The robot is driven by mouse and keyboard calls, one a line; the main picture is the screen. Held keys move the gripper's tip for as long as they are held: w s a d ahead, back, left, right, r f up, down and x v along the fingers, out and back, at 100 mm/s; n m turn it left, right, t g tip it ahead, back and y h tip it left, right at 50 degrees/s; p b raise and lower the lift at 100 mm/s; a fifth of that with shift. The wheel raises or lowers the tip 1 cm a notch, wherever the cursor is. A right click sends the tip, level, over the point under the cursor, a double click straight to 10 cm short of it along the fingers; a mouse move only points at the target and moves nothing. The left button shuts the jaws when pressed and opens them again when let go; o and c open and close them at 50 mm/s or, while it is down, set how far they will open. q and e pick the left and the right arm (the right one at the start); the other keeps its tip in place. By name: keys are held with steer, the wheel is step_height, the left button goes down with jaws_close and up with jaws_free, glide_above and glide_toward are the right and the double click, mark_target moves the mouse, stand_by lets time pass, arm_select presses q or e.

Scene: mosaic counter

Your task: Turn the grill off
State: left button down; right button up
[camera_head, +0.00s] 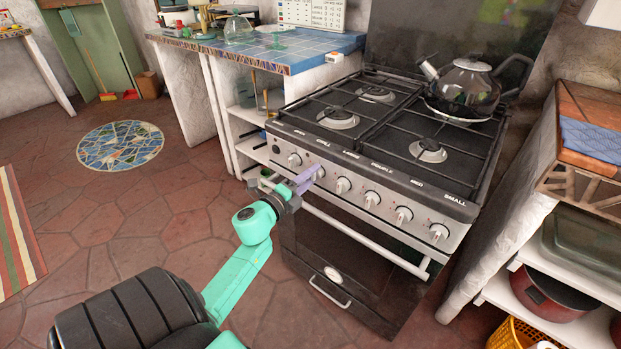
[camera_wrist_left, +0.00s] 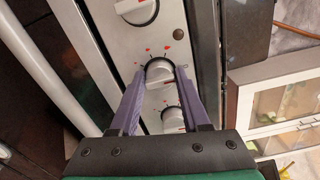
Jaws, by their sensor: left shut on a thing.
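The stove (camera_head: 360,215) has a row of several round white knobs along its front panel. My left gripper (camera_head: 314,175), with purple fingers, is at the second knob from the left (camera_head: 320,170), near the label that seems to read GRILL. In the left wrist view the fingers (camera_wrist_left: 159,75) stand on either side of this grill knob (camera_wrist_left: 158,71), shut on it. Red marks show on the panel around it. Neighbouring knobs show above (camera_wrist_left: 136,10) and below (camera_wrist_left: 172,122) it. My right gripper is not in view.
A horizontal oven handle bar (camera_head: 350,238) runs below the knobs. A blue-tiled counter (camera_head: 300,50) is to the left and a shelf with a red pot (camera_head: 550,295) to the right. The floor in front is clear.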

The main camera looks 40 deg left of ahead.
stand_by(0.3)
arm_select(q)
steer(key=shift+c, duration=1.9)
jaws_free()
steer(key=s, duration=1.4)
steer(key=shift+s+d, duration=0.2)
steer(key=shift+s, duration=0.1)
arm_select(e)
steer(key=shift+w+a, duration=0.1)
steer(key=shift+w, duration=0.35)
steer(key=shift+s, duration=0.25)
